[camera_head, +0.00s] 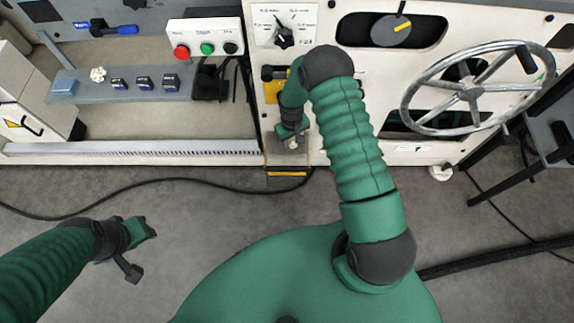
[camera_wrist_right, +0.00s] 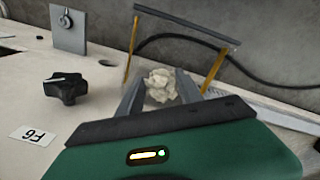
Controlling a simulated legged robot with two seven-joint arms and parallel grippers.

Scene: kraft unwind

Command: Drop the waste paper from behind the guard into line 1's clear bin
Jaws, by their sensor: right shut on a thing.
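A crumpled off-white waste paper (camera_wrist_right: 160,85) sits between the two grey fingers of my right gripper (camera_wrist_right: 160,92) in the right wrist view. In the head view my right gripper (camera_head: 291,136) points down at the front of the machine, with the paper (camera_head: 292,145) just showing at its tips. A frame (camera_wrist_right: 187,24) with yellow posts and a dark top bar, apparently the guard, stands just beyond the paper. My left gripper (camera_head: 135,248) hangs above the floor at the lower left; its fingers are unclear. I cannot identify the clear bin with certainty.
Another crumpled paper (camera_head: 97,74) lies on the grey shelf (camera_head: 105,96), beside several dark switches. A button box (camera_head: 205,38) and a large handwheel (camera_head: 470,90) flank my right arm. A black cable (camera_head: 165,181) crosses the open floor. A black knob (camera_wrist_right: 67,88) is near the gripper.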

